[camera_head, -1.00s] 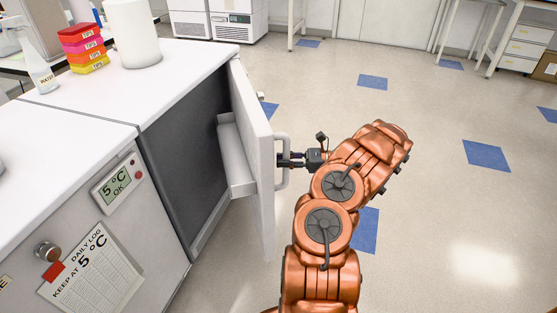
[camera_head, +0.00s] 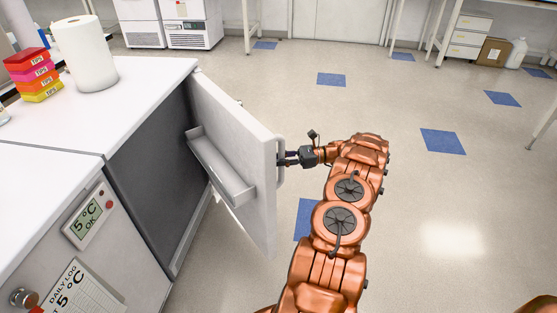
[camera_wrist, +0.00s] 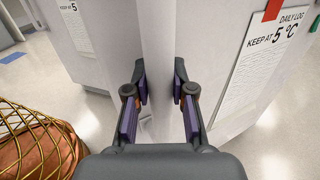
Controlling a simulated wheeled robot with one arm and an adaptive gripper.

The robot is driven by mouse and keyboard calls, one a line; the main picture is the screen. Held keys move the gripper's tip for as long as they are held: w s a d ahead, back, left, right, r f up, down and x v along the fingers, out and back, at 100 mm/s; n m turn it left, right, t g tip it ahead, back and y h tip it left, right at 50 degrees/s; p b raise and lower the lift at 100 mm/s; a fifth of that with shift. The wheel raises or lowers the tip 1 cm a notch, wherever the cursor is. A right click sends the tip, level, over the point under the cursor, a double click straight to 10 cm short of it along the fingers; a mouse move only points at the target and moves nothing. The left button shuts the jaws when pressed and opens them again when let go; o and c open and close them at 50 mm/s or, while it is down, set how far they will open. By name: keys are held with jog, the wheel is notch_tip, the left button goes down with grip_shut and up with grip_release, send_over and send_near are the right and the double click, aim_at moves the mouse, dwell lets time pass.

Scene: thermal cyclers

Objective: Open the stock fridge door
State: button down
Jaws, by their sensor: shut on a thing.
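The stock fridge door (camera_head: 232,112) stands ajar in the head view, swung out from the white cabinet at a wide angle. Its inner side shows, with a white door shelf (camera_head: 222,172). The dark fridge opening (camera_head: 155,165) lies to the left of it. The pale vertical handle (camera_head: 281,172) is on the door's outer face. My gripper (camera_head: 284,160) reaches it from the right and is shut on it. In the wrist view, the gripper's two fingers (camera_wrist: 160,97) stand either side of a white upright surface. Most of the door's outer face is hidden in the head view.
The cabinet beside it carries a 5 °C display (camera_head: 88,219) and a daily log sheet (camera_head: 78,290). Tip boxes (camera_head: 35,75) and a paper roll (camera_head: 86,55) stand on the white top. Floor to the right is open, with blue tiles (camera_head: 442,141).

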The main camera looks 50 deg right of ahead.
jog(key=shift+s+d+f, duration=0.1)
jog(key=shift+s+d, duration=0.25)
jog(key=shift+d, duration=0.4)
jog(key=c, duration=1.2)
grip_release()
jog(key=shift+s+d, duration=0.1)
jog(key=shift+c, duration=0.2)
jog(key=shift+o, duration=1.3)
jog(key=shift+w, duration=0.2)
jog(key=shift+r, duration=0.2)
notch_tip(320, 180, up, 10)
jog(key=shift+f, duration=0.1)
